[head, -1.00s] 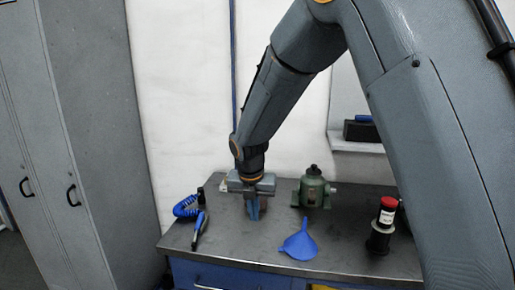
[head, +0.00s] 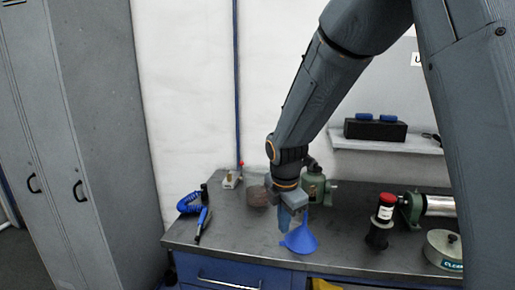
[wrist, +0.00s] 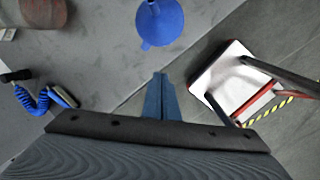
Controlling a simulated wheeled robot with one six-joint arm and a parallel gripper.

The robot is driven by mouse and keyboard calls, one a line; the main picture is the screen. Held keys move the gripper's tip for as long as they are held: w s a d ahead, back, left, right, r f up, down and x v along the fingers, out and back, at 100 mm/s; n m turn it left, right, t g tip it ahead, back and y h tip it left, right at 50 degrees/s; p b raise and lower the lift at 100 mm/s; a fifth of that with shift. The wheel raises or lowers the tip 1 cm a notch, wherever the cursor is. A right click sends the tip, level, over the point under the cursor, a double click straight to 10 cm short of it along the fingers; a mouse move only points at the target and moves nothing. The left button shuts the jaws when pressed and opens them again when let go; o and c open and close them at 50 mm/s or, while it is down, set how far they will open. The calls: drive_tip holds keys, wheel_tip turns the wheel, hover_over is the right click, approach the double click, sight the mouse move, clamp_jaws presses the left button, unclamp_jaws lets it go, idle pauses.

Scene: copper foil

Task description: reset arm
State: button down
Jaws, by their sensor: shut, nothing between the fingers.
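My gripper (head: 285,222) is in the head view, above the front middle of the workbench (head: 215,240), fingers pointing down. Its bluish fingers are closed together with nothing between them. In the wrist view the closed fingers (wrist: 160,95) stand at the middle, with the bench surface and the floor beyond them. A blue funnel (head: 301,240) lies on the bench just right of the fingers in the head view. The funnel also shows at the top of the wrist view (wrist: 160,22), apart from the fingertips there.
A coiled blue air hose tool (head: 190,205) lies at left. A brownish round part (head: 257,196) and a green device (head: 313,186) stand behind my gripper.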

drive_tip(key=s+d+m, duration=0.6)
drive_tip(key=s+m, duration=0.3)
drive_tip(key=m, duration=0.3)
drive_tip(key=s+d+f+m, duration=0.1)
drive_tip(key=s+d+m, duration=0.5)
drive_tip(key=s+m, duration=0.3)
drive_tip(key=m, duration=0.3)
drive_tip(key=shift+f+g+b, duration=0.3)
drive_tip(key=shift+g+b, duration=0.05)
drive_tip(key=shift+g, duration=0.05)
